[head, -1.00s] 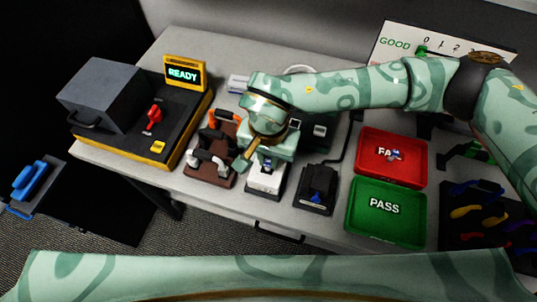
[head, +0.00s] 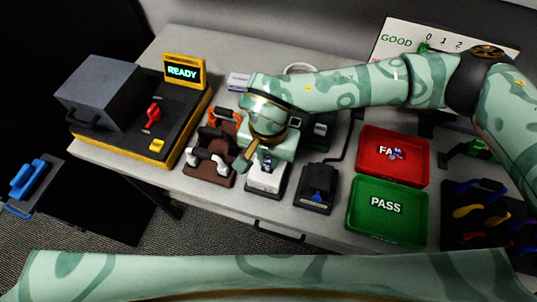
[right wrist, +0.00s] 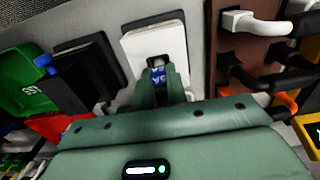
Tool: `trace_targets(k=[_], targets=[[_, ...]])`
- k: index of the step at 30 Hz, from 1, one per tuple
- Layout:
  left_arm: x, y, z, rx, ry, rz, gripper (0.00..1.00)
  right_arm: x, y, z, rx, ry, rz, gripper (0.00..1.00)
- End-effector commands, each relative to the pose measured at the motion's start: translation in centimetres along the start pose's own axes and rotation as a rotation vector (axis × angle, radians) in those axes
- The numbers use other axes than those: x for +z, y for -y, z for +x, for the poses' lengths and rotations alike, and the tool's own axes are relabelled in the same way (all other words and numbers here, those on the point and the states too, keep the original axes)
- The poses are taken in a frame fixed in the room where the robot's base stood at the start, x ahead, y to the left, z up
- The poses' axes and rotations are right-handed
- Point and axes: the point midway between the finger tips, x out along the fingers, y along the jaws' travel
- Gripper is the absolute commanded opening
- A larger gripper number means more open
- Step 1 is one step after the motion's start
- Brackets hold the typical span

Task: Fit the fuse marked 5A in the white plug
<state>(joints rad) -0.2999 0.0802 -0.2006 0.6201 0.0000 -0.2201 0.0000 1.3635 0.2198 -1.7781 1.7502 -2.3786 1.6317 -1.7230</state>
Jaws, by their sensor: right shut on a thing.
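The white plug (head: 266,184) lies open on the bench, and its slot shows in the right wrist view (right wrist: 141,44). My right gripper (right wrist: 162,84) is shut on a small fuse (right wrist: 158,73) with a blue label that seems to read 5A. The fuse is at the plug's dark slot; I cannot tell whether it is seated or just above it. In the head view my right gripper (head: 259,162) hangs over the plug and partly hides it. My left gripper is not in view.
A black plug-like block (head: 317,186) stands right of the white plug, a brown rack (head: 207,179) left of it. The red tray (head: 415,178) and green PASS tray (head: 362,233) are to the right. The tester (head: 175,132) reading READY is at the left.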

Motion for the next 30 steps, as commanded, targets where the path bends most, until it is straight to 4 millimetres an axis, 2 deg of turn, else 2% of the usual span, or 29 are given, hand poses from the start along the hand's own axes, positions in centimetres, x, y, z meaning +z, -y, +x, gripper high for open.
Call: trace_targets(k=[10,11,13,19,20,22,30], targets=[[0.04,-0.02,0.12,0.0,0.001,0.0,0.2,0.02,0.0,0.13,0.0,0.0,0.0,0.0],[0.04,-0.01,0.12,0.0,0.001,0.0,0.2,0.02,0.0,0.13,0.0,0.0,0.0,0.2],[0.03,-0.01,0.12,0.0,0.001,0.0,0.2,0.02,0.0,0.13,0.0,0.0,0.0,0.39],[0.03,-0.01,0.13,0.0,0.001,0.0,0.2,0.01,0.0,0.13,0.0,0.0,0.0,0.4],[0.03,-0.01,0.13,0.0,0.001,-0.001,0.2,0.01,0.0,0.13,0.0,0.0,0.0,0.45],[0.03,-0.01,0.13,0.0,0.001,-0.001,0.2,0.01,0.0,0.13,0.0,0.0,0.0,0.65],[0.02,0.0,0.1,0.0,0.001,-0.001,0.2,0.01,0.0,0.09,0.0,0.0,0.0,0.65]])
